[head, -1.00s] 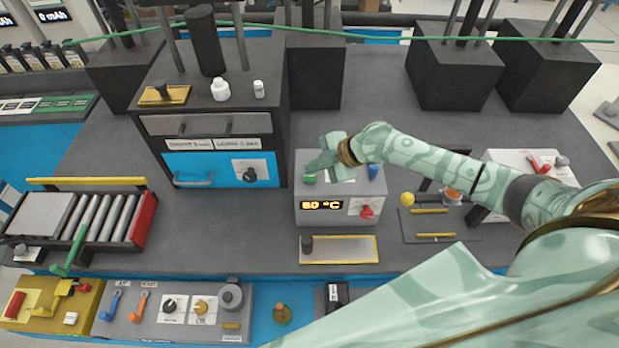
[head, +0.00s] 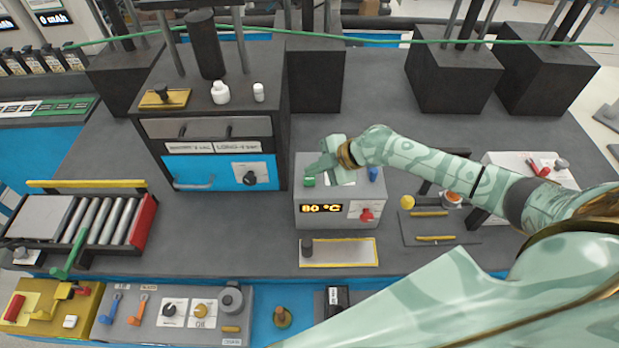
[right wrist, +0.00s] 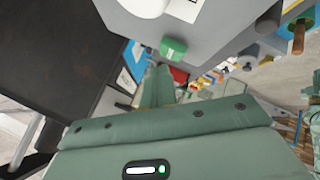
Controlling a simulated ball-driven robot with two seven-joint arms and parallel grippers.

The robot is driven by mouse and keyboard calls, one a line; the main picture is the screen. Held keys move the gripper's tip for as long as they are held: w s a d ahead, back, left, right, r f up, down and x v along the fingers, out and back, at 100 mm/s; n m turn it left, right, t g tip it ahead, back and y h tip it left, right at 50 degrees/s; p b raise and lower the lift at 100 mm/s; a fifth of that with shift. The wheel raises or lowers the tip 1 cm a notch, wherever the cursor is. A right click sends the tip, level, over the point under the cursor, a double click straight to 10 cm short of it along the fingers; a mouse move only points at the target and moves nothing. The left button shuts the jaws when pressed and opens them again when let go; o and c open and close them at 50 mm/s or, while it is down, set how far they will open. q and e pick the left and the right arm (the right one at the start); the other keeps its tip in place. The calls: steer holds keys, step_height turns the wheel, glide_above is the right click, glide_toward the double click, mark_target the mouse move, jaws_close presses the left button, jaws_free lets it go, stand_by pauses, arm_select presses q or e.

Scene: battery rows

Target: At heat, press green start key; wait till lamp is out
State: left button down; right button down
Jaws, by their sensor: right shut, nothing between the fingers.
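A grey box (head: 312,217) stands on the table with a lit display (head: 321,208) reading 80 °C. A red knob (head: 367,215) sits on its front beside the display. The green key (head: 309,181) is on its top left, and a blue part (head: 373,174) is at its top right. My right gripper (head: 318,168) is shut and empty, its fingertips just above or at the green key; contact cannot be told. In the right wrist view the green key (right wrist: 173,50) shows beyond the fingers (right wrist: 157,85). No lit lamp can be made out. My left gripper is not in view.
A black cabinet with a blue drawer (head: 215,172) stands left of the box. A yellow-edged tray (head: 350,250) lies in front. A roller rack (head: 95,222) is at the left. Dark blocks (head: 455,80) stand at the back. Bare table lies between the rack and box.

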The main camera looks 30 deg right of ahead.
mark_target(314, 180)
stand_by(0.8)
steer(key=shift+f+b, duration=0.4)
steer(key=shift+b, duration=0.1)
steer(key=shift+f+b, duration=0.4)
stand_by(0.5)
steer(key=shift+r, duration=0.1)
steer(key=shift+r+p, duration=0.6)
steer(key=shift+r, duration=0.15)
step_height(314, 180, up, 5)
steer(key=p, duration=0.4)
stand_by(0.5)
